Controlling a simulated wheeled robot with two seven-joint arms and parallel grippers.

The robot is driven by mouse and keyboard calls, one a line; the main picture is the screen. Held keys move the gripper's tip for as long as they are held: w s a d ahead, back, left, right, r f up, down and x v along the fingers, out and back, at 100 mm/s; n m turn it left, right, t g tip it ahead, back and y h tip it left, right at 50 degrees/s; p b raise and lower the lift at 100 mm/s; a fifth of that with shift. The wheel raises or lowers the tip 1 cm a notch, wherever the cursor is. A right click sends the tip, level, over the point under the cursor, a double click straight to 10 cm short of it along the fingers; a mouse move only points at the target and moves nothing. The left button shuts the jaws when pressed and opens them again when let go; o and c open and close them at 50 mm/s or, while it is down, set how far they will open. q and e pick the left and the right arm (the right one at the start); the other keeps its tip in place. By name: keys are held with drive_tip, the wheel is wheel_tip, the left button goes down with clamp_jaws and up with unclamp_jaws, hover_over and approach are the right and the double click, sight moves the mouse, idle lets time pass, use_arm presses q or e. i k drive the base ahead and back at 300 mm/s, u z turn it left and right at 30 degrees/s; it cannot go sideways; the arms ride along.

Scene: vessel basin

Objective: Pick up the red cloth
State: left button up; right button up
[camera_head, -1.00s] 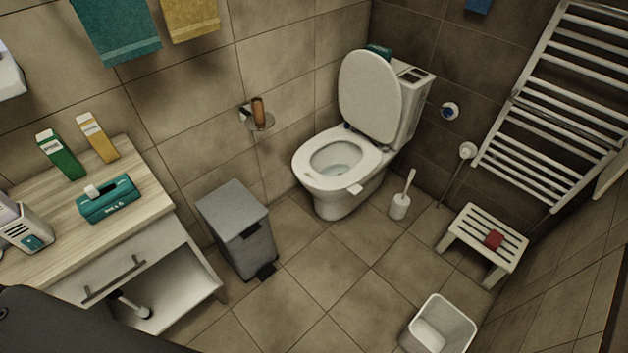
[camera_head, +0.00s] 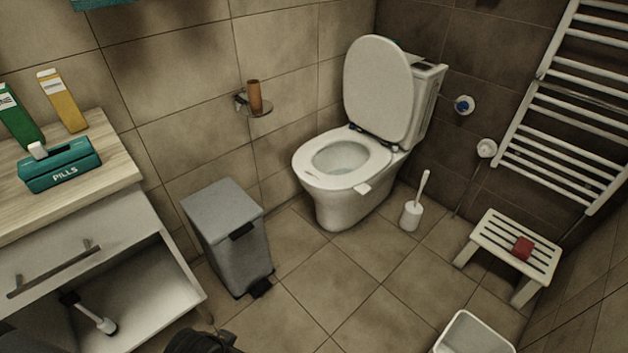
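The red cloth (camera_head: 523,248) is a small folded red piece lying on the slatted top of a white stool (camera_head: 492,236) at the right. Nothing touches it from above and it is in plain view. Neither of my grippers can be made out in the head view. A dark rounded part, which looks like mine, shows at the bottom edge left of centre, far from the cloth.
A white bin (camera_head: 472,335) stands in front of the stool. A toilet brush (camera_head: 412,213) and toilet (camera_head: 341,180) are behind left. A towel radiator (camera_head: 556,130) is on the right wall. A grey pedal bin (camera_head: 232,240) and cabinet (camera_head: 80,235) stand left. The middle floor is clear.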

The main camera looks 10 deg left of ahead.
sight(523, 249)
drive_tip(key=u, duration=0.15)
drive_tip(key=i, duration=1.45)
drive_tip(key=z, duration=0.65)
